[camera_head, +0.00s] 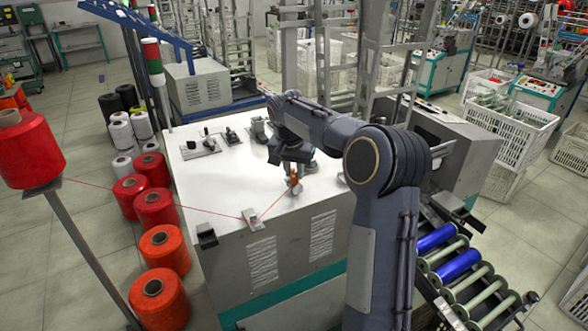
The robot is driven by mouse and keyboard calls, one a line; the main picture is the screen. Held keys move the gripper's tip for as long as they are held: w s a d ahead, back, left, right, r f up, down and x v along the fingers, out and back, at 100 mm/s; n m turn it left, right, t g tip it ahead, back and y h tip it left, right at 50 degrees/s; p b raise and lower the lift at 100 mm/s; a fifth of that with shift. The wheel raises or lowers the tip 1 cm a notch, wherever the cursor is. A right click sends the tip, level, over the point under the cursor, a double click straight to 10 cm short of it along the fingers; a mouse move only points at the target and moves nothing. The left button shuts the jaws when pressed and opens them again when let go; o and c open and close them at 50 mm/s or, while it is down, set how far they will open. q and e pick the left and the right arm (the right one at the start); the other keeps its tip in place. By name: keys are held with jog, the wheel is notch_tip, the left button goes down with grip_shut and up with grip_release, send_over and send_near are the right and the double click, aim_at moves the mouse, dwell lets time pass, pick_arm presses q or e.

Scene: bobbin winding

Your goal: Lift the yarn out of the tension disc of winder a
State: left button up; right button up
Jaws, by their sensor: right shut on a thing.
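A thin red yarn (150,201) runs from the big red cone (30,152) at the left to a small metal fitting (251,217) on the near edge of the white machine top. This fitting looks like the tension disc. From there the yarn rises right to my right gripper (293,188), which is low over the top and shut on the yarn. A small orange piece shows at its fingertips. Whether the yarn still lies between the discs is too small to tell. My right arm hides part of the machine. My left gripper is out of view.
Several small fittings (200,146) stand along the back of the white top (205,185). Red and orange cones (160,290) line the floor at the left. A roller conveyor with blue rolls (458,266) is at the right. The front left of the top is mostly clear.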

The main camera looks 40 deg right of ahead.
jog(key=shift+f, duration=0.35)
jog(key=shift+r, duration=0.15)
jog(key=shift+r+p, duration=1.3)
jog(key=shift+r, duration=0.15)
jog(key=shift+r, duration=0.15)
jog(key=shift+r+p, duration=0.65)
jog(key=shift+p, duration=0.05)
jog(key=shift+r, duration=0.7)
